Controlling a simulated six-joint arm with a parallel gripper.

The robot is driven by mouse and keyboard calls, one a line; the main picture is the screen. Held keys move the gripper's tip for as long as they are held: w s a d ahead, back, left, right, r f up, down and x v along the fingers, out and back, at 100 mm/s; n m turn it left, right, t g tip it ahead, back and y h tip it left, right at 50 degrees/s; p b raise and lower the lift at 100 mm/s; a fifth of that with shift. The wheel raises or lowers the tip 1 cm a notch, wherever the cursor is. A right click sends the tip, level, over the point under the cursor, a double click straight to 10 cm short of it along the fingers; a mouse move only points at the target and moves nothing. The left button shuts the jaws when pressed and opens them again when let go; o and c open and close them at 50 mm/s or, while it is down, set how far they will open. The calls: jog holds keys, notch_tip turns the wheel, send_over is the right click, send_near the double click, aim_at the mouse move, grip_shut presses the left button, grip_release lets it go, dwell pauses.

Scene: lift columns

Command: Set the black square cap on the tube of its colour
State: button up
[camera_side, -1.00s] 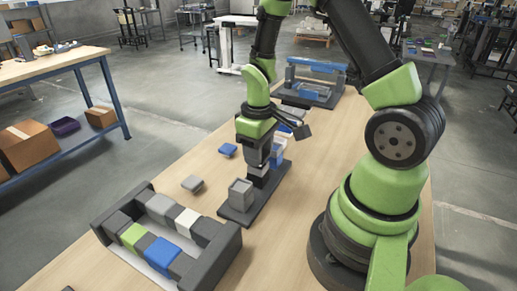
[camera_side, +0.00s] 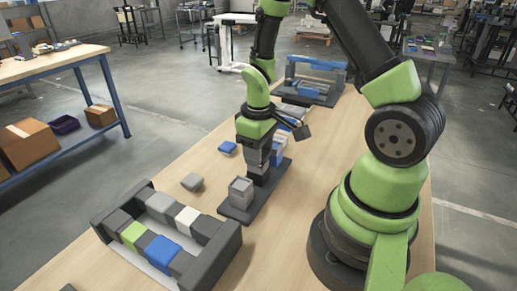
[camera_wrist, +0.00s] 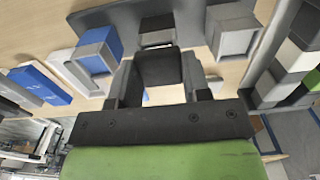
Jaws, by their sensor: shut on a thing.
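My gripper (camera_wrist: 158,80) is shut on the black square cap (camera_wrist: 158,66), which sits between the two fingers in the wrist view. In the side view my gripper (camera_side: 258,153) is over the middle of a dark base (camera_side: 236,213). The black tube (camera_wrist: 157,37) stands just beyond the cap in the wrist view, and its dark body (camera_side: 260,172) shows below the fingers in the side view. The fingers and cap hide part of it. I cannot tell whether cap and tube touch.
A grey square tube (camera_side: 241,192) and a blue tube (camera_wrist: 97,55) flank the black one. A blue cap (camera_side: 227,148) and a grey cap (camera_side: 192,182) lie on the table. A dark tray (camera_side: 225,258) with several coloured blocks stands at the front left.

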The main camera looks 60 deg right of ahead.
jog(key=o, duration=1.5)
jog(key=shift+c, duration=0.2)
jog(key=shift+r, duration=0.1)
jog(key=shift+r, duration=3.7)
